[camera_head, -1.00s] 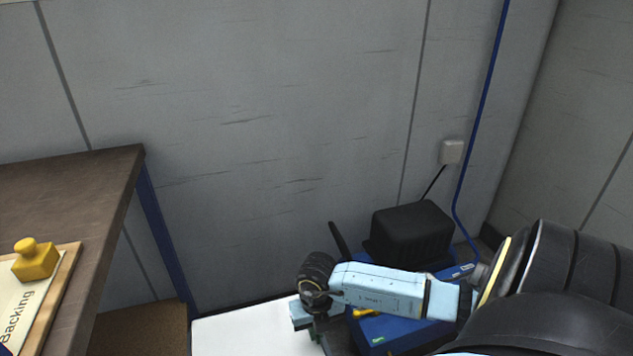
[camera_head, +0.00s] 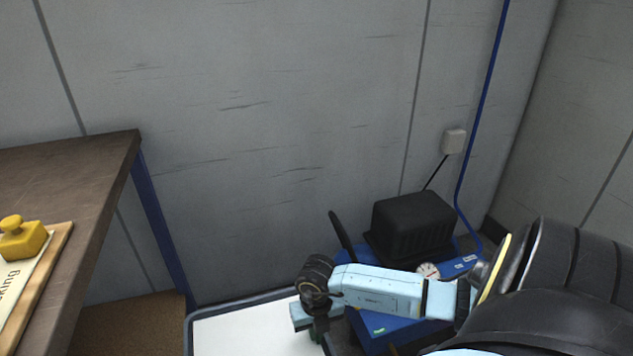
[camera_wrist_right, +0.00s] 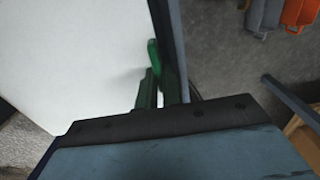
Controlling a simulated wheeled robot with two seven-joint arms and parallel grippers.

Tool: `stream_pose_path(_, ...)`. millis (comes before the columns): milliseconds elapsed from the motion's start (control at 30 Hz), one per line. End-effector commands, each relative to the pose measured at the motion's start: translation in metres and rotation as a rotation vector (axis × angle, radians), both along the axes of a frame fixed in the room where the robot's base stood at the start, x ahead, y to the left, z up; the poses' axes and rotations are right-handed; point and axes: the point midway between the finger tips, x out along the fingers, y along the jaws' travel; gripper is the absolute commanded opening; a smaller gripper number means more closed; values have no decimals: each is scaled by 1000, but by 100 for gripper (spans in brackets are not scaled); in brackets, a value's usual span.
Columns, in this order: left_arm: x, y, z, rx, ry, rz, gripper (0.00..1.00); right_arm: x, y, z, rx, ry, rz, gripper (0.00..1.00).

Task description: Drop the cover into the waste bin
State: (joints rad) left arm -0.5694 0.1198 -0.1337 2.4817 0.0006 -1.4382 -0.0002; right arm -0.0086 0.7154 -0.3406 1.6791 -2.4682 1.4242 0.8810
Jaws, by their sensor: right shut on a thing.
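My right gripper (camera_head: 318,335) is low in the head view, pointing down at the edge of a wide white panel with a grey-blue rim (camera_head: 250,330), which looks like the cover. In the right wrist view, the green fingers (camera_wrist_right: 160,88) are shut on the panel's grey rim, and its white face (camera_wrist_right: 75,60) spreads to the left. The panel's lower part is cut off in the head view. I cannot make out a waste bin. My left gripper is out of view.
A brown bench (camera_head: 70,190) stands at the left with a yellow knobbed block (camera_head: 22,238) on a "Backing" board. A blue machine with a black box (camera_head: 412,222) sits behind my right arm by the wall. Orange (camera_wrist_right: 299,12) and grey items lie on the floor.

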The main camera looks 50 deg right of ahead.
Motion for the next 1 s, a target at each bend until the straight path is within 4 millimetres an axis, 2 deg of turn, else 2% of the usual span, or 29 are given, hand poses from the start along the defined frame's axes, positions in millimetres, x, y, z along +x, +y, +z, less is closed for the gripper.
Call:
stream_pose_path(267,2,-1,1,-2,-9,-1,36,0,0,0,0,-1,0,0)
stream_pose_path(300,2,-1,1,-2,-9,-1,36,0,0,0,0,-1,0,10)
stream_pose_path(467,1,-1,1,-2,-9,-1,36,0,0,0,0,-1,0,31)
stream_pose_path(667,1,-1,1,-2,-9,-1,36,0,0,0,0,-1,0,33)
stream_pose_path(933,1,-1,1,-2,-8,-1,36,0,0,0,0,0,0,67)
stream_pose_path(1000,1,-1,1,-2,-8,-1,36,0,0,0,0,0,0,69)
